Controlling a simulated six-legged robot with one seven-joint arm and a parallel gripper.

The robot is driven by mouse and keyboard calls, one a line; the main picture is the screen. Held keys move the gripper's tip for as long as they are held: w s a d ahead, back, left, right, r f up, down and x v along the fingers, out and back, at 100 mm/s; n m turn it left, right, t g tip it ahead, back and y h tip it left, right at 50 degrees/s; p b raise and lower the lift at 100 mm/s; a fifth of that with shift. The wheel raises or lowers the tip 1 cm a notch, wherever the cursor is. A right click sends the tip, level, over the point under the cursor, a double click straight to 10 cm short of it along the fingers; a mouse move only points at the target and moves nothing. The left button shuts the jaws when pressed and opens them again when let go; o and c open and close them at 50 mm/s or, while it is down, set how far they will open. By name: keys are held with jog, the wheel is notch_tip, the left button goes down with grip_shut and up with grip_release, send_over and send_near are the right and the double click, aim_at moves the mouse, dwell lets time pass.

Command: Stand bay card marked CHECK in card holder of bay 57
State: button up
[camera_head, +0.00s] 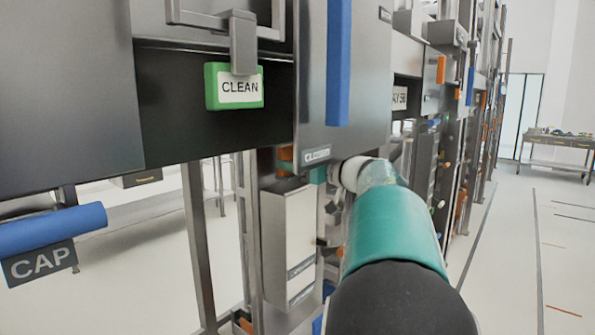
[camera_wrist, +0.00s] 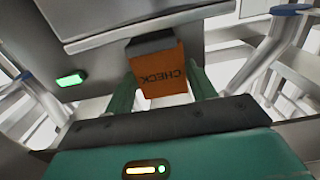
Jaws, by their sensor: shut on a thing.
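In the wrist view, the orange bay card (camera_wrist: 164,74) shows the word CHECK upside down. It sits between the green fingers of my gripper (camera_wrist: 162,88), which is shut on it. A dark grey block (camera_wrist: 150,45) meets the card's far edge; I cannot tell whether it is part of the card or of a holder. A grey metal panel (camera_wrist: 115,30) with a long lip lies just beyond. No bay 57 label is readable.
In the head view, a green CLEAN card (camera_head: 238,88) hangs under a grey clip at left. A bay 56 label (camera_head: 399,97) is partly covered. A blue handle (camera_head: 338,60) stands upright near my arm, and a CAP sign (camera_head: 40,262) is lower left. Floor at right is open.

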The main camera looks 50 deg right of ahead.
jog(key=shift+s+f, duration=0.1)
jog(key=shift+f, duration=0.7)
jog(key=o, duration=1)
jog(key=shift+f, duration=0.15)
jog(key=shift+s, duration=0.2)
jog(key=s, duration=1.1)
jog(key=shift+s+d, duration=0.3)
jog(key=shift+d, duration=0.15)
jog(key=shift+r, duration=0.2)
